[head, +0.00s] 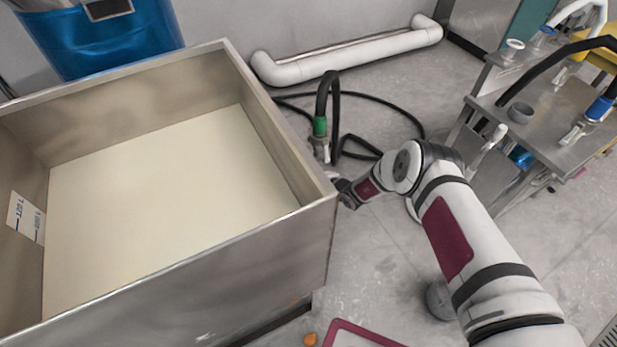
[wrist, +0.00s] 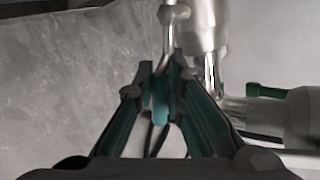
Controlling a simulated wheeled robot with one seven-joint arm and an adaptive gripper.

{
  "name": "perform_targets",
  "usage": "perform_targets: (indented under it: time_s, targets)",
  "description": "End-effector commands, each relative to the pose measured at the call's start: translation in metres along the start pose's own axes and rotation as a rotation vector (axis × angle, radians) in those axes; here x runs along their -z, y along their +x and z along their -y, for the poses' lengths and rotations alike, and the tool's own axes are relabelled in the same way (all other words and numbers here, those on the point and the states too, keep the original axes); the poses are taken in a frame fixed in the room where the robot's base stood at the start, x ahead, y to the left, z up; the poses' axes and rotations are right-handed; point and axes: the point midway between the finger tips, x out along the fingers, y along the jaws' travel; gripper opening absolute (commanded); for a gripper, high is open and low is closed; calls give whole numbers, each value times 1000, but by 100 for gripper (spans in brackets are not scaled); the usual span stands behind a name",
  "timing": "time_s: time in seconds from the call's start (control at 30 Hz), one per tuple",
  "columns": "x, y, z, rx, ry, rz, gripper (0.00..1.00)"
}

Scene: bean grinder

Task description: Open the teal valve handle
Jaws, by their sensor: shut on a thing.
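The teal valve handle (wrist: 160,104) shows in the wrist view between the two fingers of my gripper (wrist: 163,80). Its bare metal stem runs up from the fingertips toward a metal pipe fitting (wrist: 203,24). My gripper is shut on the handle. In the head view my gripper (head: 340,186) is at the right outer wall of the large metal bin, below a black hose with a green collar (head: 319,126). The handle is too small or hidden to make out in the head view.
The large open metal bin (head: 262,100) holds a pale, level fill. In the wrist view, a second, green handle (wrist: 264,91) sits on metal piping at right. A white padded pipe (head: 350,54) lies behind, and a metal cart (head: 560,130) stands at right.

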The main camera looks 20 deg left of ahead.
Motion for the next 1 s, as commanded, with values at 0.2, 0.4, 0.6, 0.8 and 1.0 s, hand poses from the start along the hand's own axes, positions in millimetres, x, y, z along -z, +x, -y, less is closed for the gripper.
perform_targets:
  time_s: [0.2, 0.4, 0.6, 0.8, 1.0]
  targets:
    - [0, -2, 1, -3, -33, -23, 0]
    - [1, -2, 1, -2, -42, -30, 0]
    - [1, -2, 0, -3, -41, -30, 0]
    - [1, -2, 0, -2, -41, -29, 32]
    - [0, -1, 2, 0, -41, -28, 32]
